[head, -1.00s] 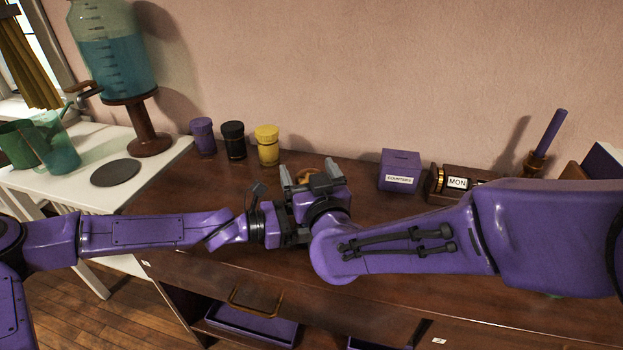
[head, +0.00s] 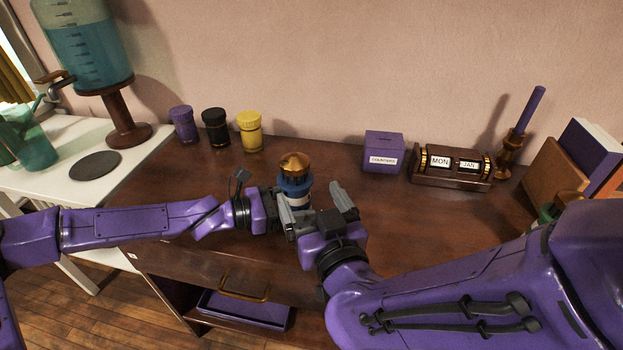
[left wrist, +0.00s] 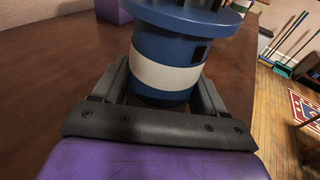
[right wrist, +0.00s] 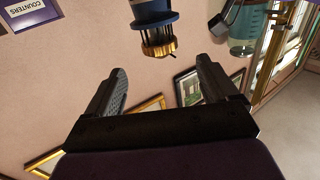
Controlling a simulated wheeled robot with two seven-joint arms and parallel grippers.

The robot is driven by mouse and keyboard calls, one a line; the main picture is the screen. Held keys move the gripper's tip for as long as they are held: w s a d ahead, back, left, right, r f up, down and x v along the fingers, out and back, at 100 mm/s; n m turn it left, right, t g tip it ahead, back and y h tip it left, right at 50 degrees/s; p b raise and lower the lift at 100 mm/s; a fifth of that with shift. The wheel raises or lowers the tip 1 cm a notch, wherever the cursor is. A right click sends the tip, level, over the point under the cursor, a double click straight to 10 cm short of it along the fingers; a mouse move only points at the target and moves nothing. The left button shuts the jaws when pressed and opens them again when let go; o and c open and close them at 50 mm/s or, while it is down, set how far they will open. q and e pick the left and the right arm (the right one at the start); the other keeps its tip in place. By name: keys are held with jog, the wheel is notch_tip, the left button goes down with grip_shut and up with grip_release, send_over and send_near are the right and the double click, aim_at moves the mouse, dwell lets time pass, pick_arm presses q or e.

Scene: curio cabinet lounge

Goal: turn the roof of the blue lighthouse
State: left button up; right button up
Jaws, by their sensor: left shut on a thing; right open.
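The blue lighthouse (head: 292,192) stands on the brown cabinet top, with a white band and a copper-coloured roof (head: 295,163). My left gripper (left wrist: 160,95) is shut around its body at the white band (left wrist: 165,68); in the left wrist view the roof is out of the picture. My right gripper (head: 318,212) is open and empty, just in front and to the right of the lighthouse in the head view. In the right wrist view the roof (right wrist: 159,48) appears upside down beyond and between the open fingers (right wrist: 160,85), apart from them.
Purple, black and yellow jars (head: 250,131) stand behind to the left. A purple counters box (head: 384,152), a calendar block (head: 452,166) and a candle holder (head: 510,150) stand to the right. A drinks dispenser (head: 90,50) is on the white table.

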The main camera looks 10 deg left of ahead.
aim_at(289, 159)
jog(key=w+d+f+m+g+y, duration=0.1)
jog(key=w+d+m+g+y, duration=0.15)
jog(key=w+d, duration=0.25)
jog(key=w+a+n+y, duration=0.1)
jog(key=a+n, duration=0.1)
jog(key=a, duration=0.1)
jog(key=w+a+r+n+g+y, duration=0.1)
jog(key=w+a+n, duration=0.1)
jog(key=a+n, duration=0.1)
jog(key=w+a+n+g+y, duration=0.1)
jog(key=w+a+n, duration=0.1)
jog(key=a, duration=0.3)
jog(key=shift+w+a+r, duration=0.1)
jog(key=shift+w+r, duration=0.05)
jog(key=shift+r, duration=0.1)
jog(key=c, duration=1)
